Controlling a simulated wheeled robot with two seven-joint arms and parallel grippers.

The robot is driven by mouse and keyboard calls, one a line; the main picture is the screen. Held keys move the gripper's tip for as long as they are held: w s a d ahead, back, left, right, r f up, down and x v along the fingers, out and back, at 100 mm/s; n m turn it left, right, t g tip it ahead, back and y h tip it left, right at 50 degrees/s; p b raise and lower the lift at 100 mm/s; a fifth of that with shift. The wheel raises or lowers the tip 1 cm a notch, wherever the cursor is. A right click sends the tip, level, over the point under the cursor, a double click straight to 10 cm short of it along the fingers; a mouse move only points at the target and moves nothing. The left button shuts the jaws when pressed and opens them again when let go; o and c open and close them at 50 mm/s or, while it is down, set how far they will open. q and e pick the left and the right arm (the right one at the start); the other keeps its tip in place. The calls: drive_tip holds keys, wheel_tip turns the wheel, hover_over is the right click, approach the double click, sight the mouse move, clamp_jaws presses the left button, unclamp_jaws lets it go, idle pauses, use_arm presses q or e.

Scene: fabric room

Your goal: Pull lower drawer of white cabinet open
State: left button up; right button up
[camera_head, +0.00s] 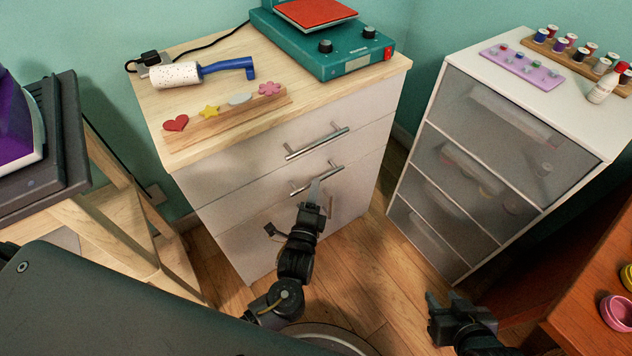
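The white cabinet (232,190) with a pale wood top stands in the middle of the head view. It has an upper bar handle (316,141) and a lower bar handle (303,186). The lower drawer front (350,190) looks flush with the cabinet, so the drawer appears shut.
A grey-fronted drawer unit (455,180) stands at right, with spools on top. An orange-brown table (595,300) is at lower right. A wooden stand (120,185) is at left. Bare wood floor (350,270) lies before the cabinet. A teal device (345,55) sits on the cabinet.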

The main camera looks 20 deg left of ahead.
use_arm(q)
drive_tip(key=shift+w+a+r, duration=0.1)
drive_tip(key=shift+w+r, duration=0.05)
drive_tip(key=shift+w, duration=0.7)
drive_tip(key=shift+w+a+r, duration=0.1)
drive_tip(key=shift+w, duration=0.7)
clamp_jaws()
